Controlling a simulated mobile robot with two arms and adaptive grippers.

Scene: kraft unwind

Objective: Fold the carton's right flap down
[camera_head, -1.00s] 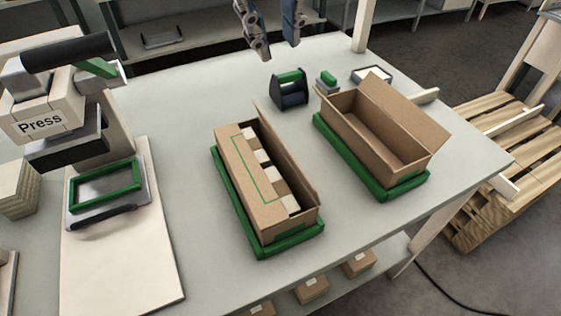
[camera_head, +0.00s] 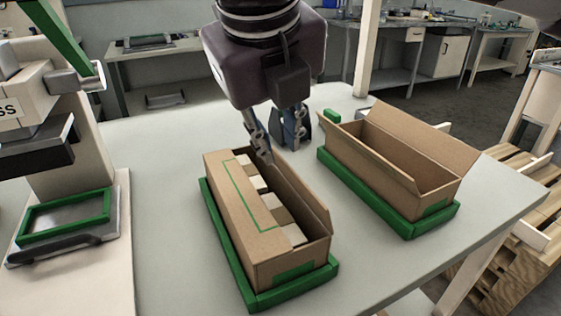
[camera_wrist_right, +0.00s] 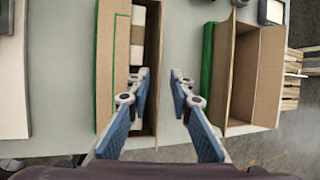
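The brown carton (camera_head: 240,212) sits in a green-rimmed tray (camera_head: 248,288) at the middle of the table, with pale and brown blocks (camera_head: 270,205) inside. Its left flap, marked with a green line, lies folded over part of the opening. Its right flap (camera_head: 305,195) stands up along the right side. My right gripper (camera_head: 280,148) is open over the far end of the carton. In the right wrist view, its fingers (camera_wrist_right: 160,82) are apart, one either side of the carton's right edge (camera_wrist_right: 158,45); contact cannot be told. My left gripper is out of view.
An open, empty carton (camera_head: 400,160) stands in another green tray (camera_head: 420,228) to the right. A press (camera_head: 50,130) stands at the left. A small green item (camera_head: 332,116) is at the back. Bare table lies between the trays.

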